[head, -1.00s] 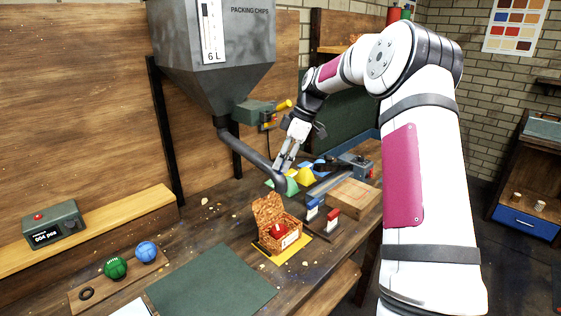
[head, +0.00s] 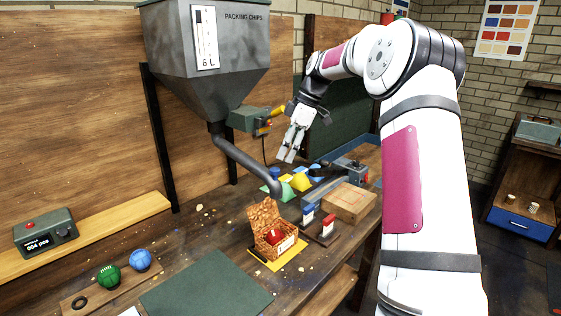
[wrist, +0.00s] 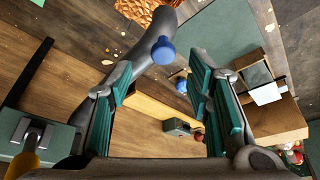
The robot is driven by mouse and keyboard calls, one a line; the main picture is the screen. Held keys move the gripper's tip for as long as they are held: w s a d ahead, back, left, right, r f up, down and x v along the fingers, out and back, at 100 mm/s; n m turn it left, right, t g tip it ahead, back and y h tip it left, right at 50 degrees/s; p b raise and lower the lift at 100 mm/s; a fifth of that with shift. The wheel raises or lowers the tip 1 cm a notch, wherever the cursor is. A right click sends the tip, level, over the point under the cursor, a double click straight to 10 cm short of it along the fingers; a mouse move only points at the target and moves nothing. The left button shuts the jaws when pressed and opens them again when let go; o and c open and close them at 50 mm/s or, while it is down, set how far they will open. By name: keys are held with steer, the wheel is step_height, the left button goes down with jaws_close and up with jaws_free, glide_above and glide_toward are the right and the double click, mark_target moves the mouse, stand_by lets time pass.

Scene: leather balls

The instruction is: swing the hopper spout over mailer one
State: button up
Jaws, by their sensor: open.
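The grey hopper spout (head: 245,157) slopes down from the hopper to an end with a blue knob (head: 275,173). In the head picture this end lies just above and behind the open flap of a brown-patterned mailer box (head: 261,216). I cannot tell if it is directly over the box. The box holds something red and has a white label; its number is not readable. My gripper (head: 292,152) is open and empty, above and apart from the knob. In the wrist view the knob (wrist: 162,50) shows beyond the open fingertips (wrist: 161,76).
The grey hopper (head: 212,70) hangs at the wooden wall, with a green valve box (head: 246,119) beside its neck. The mailer stands on a yellow mat (head: 288,262). Green and blue balls (head: 140,260) lie at left.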

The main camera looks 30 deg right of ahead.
steer(key=v, duration=0.6)
steer(key=shift+d, duration=0.1)
stand_by(0.3)
steer(key=s+a+r+m+h, duration=0.2)
steer(key=s+a+r+m, duration=0.1)
steer(key=s+a, duration=0.55)
steer(key=s+a+r+m+h, duration=0.2)
steer(key=s+a+r, duration=0.25)
steer(key=a, duration=0.65)
steer(key=s+a+f+m+t, duration=0.1)
steer(key=s+a+f+m, duration=0.2)
steer(key=s, duration=0.7)
steer(key=s+a+f+m+t, duration=0.2)
steer(key=s+a+f+m, duration=0.1)
steer(key=s, duration=0.7)
steer(key=shift+s+f+m, duration=0.2)
steer(key=shift+f+m, duration=0.3)
steer(key=shift+f, duration=0.45)
